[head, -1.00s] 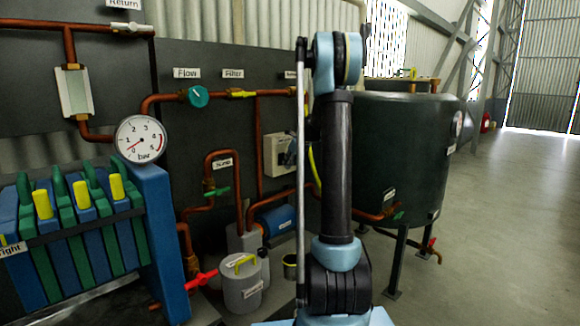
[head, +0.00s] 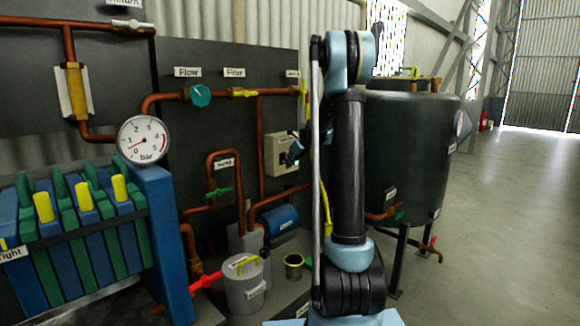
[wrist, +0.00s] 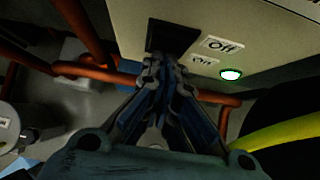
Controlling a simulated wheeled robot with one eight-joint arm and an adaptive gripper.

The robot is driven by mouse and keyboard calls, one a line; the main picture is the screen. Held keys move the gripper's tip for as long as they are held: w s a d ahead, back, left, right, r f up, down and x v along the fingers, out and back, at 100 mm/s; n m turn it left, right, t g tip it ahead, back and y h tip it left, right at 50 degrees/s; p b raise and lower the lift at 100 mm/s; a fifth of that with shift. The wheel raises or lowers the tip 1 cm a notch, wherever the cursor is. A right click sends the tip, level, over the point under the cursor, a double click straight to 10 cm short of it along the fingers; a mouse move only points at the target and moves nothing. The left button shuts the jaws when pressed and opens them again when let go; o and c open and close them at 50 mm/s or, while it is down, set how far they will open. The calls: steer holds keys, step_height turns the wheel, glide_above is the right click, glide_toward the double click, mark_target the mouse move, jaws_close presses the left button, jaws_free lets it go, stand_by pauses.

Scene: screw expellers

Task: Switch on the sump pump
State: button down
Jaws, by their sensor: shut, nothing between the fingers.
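A pale switch box (head: 279,154) is mounted on the dark panel in the head view. In the wrist view its face (wrist: 255,30) carries a dark square switch part (wrist: 172,36), small labels, at least one reading "Off", and a lit green lamp (wrist: 231,74). My gripper (wrist: 166,62) is shut and empty, its tips close in front of the dark switch part. I cannot tell if they touch. In the head view my gripper (head: 293,151) is small and dark beside the box.
A pressure gauge (head: 143,139) reads low. A sight tube (head: 75,91) at the upper left looks amber. A dark green tank (head: 404,150) stands behind my arm. A yellow hose (wrist: 275,135) passes close by. The floor at right is clear.

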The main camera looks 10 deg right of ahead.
steer(key=shift+r, duration=0.75)
steer(key=s+d+f+v, duration=0.1)
steer(key=v, duration=1.2)
steer(key=shift+f, duration=0.25)
steer(key=shift+d, duration=0.1)
